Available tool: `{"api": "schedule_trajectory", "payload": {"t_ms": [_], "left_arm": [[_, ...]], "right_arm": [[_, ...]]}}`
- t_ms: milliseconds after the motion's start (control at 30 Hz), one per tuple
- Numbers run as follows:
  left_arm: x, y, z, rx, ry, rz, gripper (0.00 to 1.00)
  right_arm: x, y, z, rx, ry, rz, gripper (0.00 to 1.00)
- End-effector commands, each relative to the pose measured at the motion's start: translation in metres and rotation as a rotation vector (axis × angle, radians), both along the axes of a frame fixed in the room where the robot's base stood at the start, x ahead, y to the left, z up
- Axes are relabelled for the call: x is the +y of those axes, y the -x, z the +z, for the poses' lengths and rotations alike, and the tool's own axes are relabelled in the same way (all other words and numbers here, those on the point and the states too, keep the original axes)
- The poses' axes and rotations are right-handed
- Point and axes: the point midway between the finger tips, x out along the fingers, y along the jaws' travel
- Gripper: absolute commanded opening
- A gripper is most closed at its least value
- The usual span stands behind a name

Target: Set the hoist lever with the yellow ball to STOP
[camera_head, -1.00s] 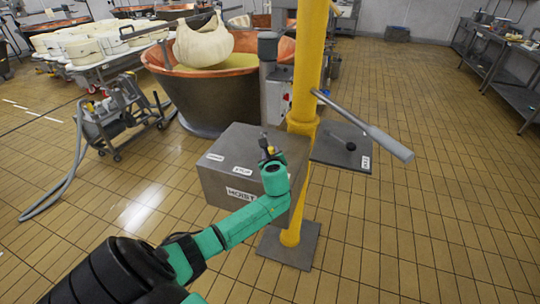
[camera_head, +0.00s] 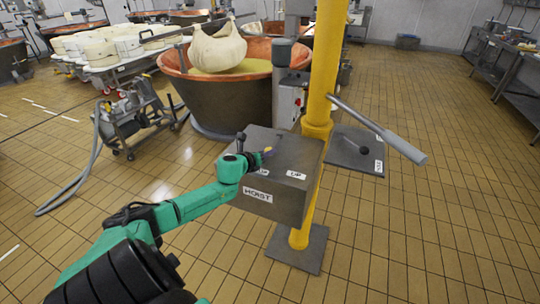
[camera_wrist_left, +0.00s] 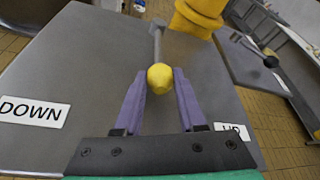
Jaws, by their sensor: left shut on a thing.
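The grey hoist box (camera_head: 292,150) carries a HOIST label on its front and an UP label (camera_head: 296,175) on top at the right. A label left of UP is partly covered. My left gripper (camera_head: 263,153) is over the left part of the box top, shut on the yellow ball (camera_head: 268,150). In the left wrist view, the yellow ball (camera_wrist_left: 160,78) sits between the purple fingers, its grey lever (camera_wrist_left: 157,42) running away from me. There it lies between the DOWN label (camera_wrist_left: 34,112) and the partly hidden UP label. No STOP label is readable. My right gripper is out of view.
A yellow post (camera_head: 322,90) stands right behind the box. It carries a long grey handle (camera_head: 385,132) and a plate (camera_head: 345,158) with a dark-knobbed lever. A copper vat (camera_head: 215,100) is behind, and a wheeled pump (camera_head: 130,120) at left. Floor at right is clear.

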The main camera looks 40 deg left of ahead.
Motion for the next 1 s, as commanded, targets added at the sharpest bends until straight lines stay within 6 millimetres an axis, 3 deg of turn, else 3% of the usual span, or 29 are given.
{"api": "schedule_trajectory", "payload": {"t_ms": [433, 467, 500, 533, 1000], "left_arm": [[0.0008, 0.0009, -0.0013, 0.002, 0.0, -0.013, 0.0], [0.0009, 0.0008, -0.0012, 0.002, 0.001, -0.013, 0.51], [0.0008, 0.0008, -0.0012, 0.002, 0.001, -0.013, 0.66], [0.0009, 0.0008, -0.001, 0.002, 0.001, -0.013, 0.69], [0.0007, 0.0096, 0.001, 0.003, -0.001, -0.011, 0.69]], "right_arm": [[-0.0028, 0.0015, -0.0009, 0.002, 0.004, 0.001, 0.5], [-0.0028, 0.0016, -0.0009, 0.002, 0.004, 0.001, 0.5], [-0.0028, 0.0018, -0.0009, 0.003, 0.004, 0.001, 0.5], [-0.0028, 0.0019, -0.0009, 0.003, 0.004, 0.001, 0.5], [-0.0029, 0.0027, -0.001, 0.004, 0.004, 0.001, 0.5]]}}
